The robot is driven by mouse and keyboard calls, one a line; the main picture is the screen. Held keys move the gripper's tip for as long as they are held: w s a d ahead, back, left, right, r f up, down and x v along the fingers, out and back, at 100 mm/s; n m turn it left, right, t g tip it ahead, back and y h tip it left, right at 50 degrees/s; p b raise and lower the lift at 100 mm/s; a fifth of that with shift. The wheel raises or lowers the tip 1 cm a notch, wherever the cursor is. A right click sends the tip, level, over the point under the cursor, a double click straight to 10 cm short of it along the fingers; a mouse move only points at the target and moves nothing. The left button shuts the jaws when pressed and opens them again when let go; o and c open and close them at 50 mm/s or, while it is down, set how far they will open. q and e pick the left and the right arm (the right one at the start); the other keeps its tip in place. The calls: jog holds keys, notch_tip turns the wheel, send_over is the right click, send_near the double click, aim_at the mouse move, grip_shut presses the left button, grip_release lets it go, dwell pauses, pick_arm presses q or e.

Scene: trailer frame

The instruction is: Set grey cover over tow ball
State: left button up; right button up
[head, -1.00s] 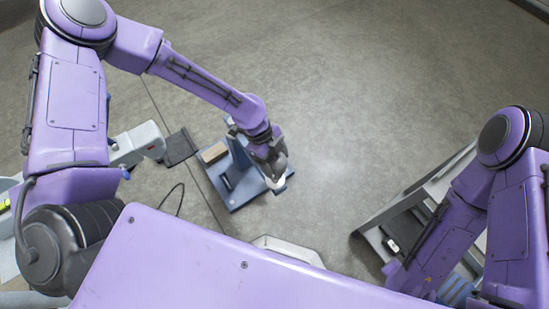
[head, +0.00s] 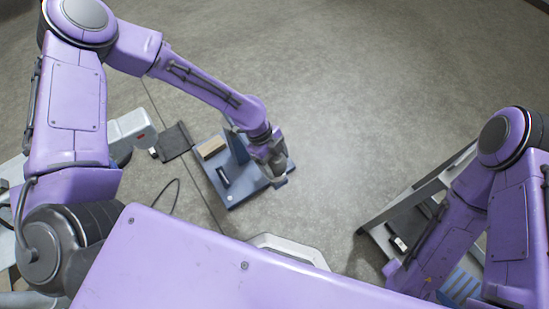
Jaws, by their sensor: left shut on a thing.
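My left gripper (head: 275,170) points down over the right end of a blue stand (head: 236,194) on the floor. It is shut on a small grey thing, probably the grey cover (head: 279,182), which is mostly hidden by the fingers. I cannot make out the tow ball; the gripper and wrist block the view of that end of the stand. I cannot tell whether the cover touches anything below it. My right arm comes in at the right edge, and its gripper is not in view.
A tan block (head: 212,147) and a dark slot piece (head: 223,177) sit on the stand. Left of it are a dark flat plate (head: 174,141), a light grey machine part (head: 133,127) and a black cable (head: 177,195). A grey frame (head: 400,222) stands at right. Floor behind is clear.

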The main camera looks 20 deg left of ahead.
pick_arm(q)
jog(key=o, duration=1.1)
jog(key=p+v, duration=0.3)
jog(key=v, duration=0.7)
jog(key=shift+a+r, duration=0.15)
jog(key=shift+r, duration=0.1)
